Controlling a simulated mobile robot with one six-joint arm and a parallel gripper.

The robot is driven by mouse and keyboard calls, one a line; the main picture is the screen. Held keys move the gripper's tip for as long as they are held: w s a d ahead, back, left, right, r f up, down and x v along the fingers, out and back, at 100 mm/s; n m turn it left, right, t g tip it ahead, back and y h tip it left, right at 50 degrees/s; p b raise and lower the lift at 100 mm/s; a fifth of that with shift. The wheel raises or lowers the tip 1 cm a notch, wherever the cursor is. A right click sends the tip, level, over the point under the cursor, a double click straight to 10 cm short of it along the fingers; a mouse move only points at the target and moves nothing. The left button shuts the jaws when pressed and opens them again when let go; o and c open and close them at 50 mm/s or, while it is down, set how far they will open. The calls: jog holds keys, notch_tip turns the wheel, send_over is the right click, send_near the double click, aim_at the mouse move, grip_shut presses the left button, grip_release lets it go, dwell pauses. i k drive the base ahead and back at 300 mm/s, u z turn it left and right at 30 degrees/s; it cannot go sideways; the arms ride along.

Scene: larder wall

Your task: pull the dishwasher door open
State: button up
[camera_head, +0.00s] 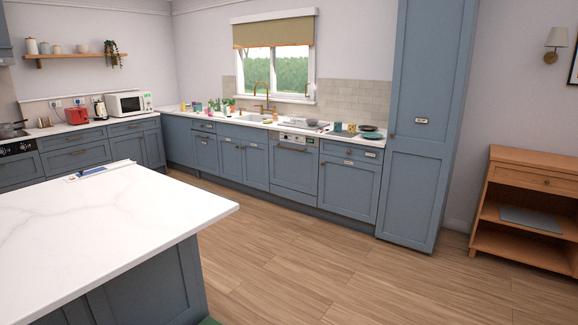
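The dishwasher (293,170) is built into the run of blue base cabinets under the window. It has a pale control strip (298,139) at the top and a blue-grey front panel as its door, with a handle (292,147) near the door's top edge. The door looks upright and shut, flush with the cabinets beside it. The dishwasher is across the room, and its front is unobstructed in this view. My gripper is not in view.
A white-topped island (100,215) fills the lower left foreground, its corner jutting right. The wooden floor (330,265) between island, cabinets and tall cupboard (425,130) is clear. A wooden shelf unit (525,205) stands at right. Dishes and small items sit on the worktop.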

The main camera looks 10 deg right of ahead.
aim_at(294, 166)
jog(key=z, duration=0.3)
jog(key=i, duration=1.45)
jog(key=z, duration=0.3)
jog(key=i, duration=2.55)
jog(key=u, duration=0.65)
jog(key=i, duration=0.8)
jog(key=u, duration=1)
jog(key=i, duration=1.15)
jog(key=u, duration=0.5)
